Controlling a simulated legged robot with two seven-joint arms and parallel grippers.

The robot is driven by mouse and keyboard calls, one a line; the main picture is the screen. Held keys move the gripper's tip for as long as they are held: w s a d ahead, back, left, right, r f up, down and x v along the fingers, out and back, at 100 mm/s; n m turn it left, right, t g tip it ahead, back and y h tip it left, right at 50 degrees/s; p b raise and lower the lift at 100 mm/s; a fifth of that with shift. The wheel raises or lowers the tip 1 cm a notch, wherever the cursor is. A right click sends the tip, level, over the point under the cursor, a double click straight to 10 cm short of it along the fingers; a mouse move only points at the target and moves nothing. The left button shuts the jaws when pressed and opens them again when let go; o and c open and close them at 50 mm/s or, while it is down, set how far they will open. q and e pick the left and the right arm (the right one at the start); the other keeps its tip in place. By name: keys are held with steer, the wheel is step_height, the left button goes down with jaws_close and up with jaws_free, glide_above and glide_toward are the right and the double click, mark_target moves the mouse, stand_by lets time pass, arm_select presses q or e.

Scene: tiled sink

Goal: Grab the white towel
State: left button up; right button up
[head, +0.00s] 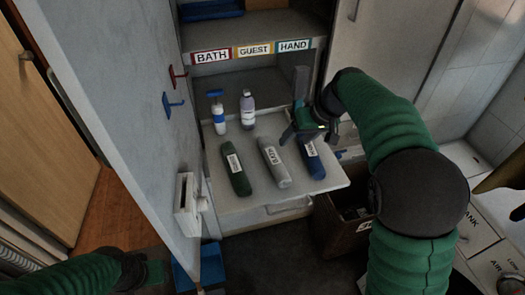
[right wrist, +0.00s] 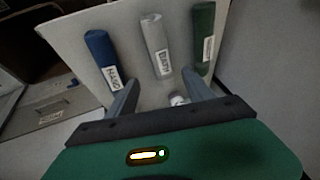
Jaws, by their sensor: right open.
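The white towel (head: 276,172) is a rolled, pale grey-white bundle with a label, lying between two other rolls on the pulled-out shelf (head: 240,202). In the right wrist view the white towel (right wrist: 154,32) lies beyond my fingertips, roughly between their lines. My right gripper (head: 304,136) is open and empty, above the shelf near the far end of the blue towel (head: 312,160). Its two fingers also show in the right wrist view (right wrist: 160,82), apart from the towel. My left gripper (head: 135,270) is low at the left, dark and partly cut off, its jaws unclear.
A green towel (head: 236,172) lies left of the white one. Cabinet signs (head: 253,50) read BATH, GUEST and HAND. A brown bin (head: 340,228) is below right; an open door (head: 120,90) is left.

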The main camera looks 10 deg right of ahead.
mark_target(278, 161)
steer(key=x, duration=1)
steer(key=shift+s+a+f, duration=0.15)
steer(key=shift+a+f, duration=0.15)
steer(key=shift+f, duration=0.4)
steer(key=x, duration=0.3)
steer(key=shift+s+f, duration=0.25)
steer(key=shift+f, duration=0.15)
steer(key=shift+w+a+f, duration=0.1)
steer(key=shift+w+f, duration=0.1)
steer(key=shift+w, duration=0.05)
steer(key=shift+s, duration=0.1)
steer(key=shift+c, duration=1.2)
arm_select(q)
steer(key=shift+s+a, duration=0.15)
steer(key=shift+s, duration=0.55)
arm_select(e)
steer(key=c, duration=0.9)
steer(key=shift+r, duration=0.15)
